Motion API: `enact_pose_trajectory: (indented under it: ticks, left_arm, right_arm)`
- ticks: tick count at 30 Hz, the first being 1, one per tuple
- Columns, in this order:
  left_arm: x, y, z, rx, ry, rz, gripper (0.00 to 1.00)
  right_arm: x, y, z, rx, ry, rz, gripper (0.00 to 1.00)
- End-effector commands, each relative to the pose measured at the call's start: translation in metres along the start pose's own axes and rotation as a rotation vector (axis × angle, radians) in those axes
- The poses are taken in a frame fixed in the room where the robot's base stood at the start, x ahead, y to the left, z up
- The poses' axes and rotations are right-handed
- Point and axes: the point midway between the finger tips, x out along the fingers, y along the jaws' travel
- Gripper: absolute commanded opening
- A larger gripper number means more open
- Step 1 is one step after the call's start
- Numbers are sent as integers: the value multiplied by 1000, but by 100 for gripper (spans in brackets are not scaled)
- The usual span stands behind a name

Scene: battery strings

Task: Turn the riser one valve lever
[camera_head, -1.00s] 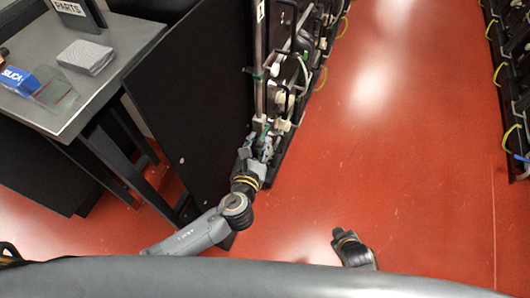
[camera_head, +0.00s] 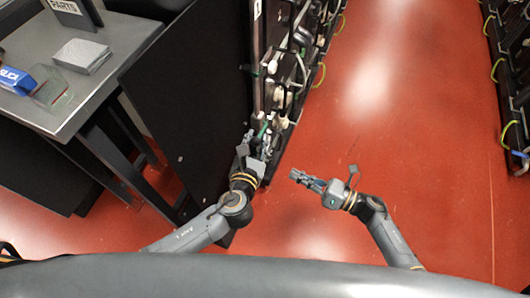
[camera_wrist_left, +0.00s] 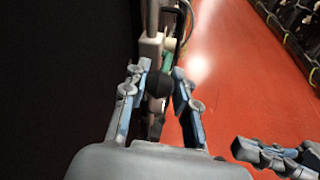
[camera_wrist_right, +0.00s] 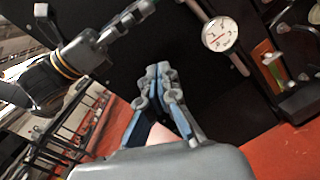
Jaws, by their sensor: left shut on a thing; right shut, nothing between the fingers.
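My left gripper (camera_head: 260,140) is at the near end of the rack of battery strings, beside a green part (camera_head: 264,129). In the left wrist view my left gripper (camera_wrist_left: 160,80) has its fingers on either side of a dark rounded part (camera_wrist_left: 158,84), with a green piece (camera_wrist_left: 166,60) just beyond. I cannot tell for sure which part is the riser one valve lever. My right gripper (camera_head: 296,175) is shut and empty over the floor, right of the left gripper. It also shows shut in the right wrist view (camera_wrist_right: 158,72).
A white-faced gauge (camera_wrist_right: 219,34) is on the rack. A dark panel (camera_head: 190,90) stands left of the rack. A grey table (camera_head: 115,62) holds a blue box (camera_head: 16,80) and a stack of cards (camera_head: 82,56). The red aisle floor (camera_head: 400,110) is clear on the right.

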Motion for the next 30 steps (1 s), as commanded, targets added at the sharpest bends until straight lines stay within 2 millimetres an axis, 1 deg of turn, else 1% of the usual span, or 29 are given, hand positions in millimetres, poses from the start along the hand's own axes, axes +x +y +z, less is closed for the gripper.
enact_pose_trajectory:
  ticks: [4, 8, 11, 18, 21, 24, 27, 30]
  left_arm:
    - [-1, -1, -1, 0, 2, -3, 0]
    - [-1, -1, -1, 0, 2, -3, 0]
    - [-1, -1, -1, 0, 2, -3, 0]
    - [-1, -1, -1, 0, 2, -3, 0]
    - [-1, -1, -1, 0, 2, -3, 0]
    - [-1, -1, -1, 0, 2, -3, 0]
    - [-1, -1, -1, -1, 2, -3, 0]
    - [-1, -1, -1, 0, 2, -3, 0]
  right_arm:
    - [1, 9, -3, -66, 26, 60, 0]
    - [14, 11, -3, -75, 28, 70, 0]
    - [32, 13, -3, -74, 25, 70, 0]
    - [84, 16, -4, -72, 24, 67, 0]
    - [104, 17, -5, -72, 26, 67, 0]
    - [104, 18, 13, -77, 27, 66, 0]
    - [107, 19, 23, -75, 28, 65, 0]
    - [108, 19, 30, -73, 29, 65, 0]
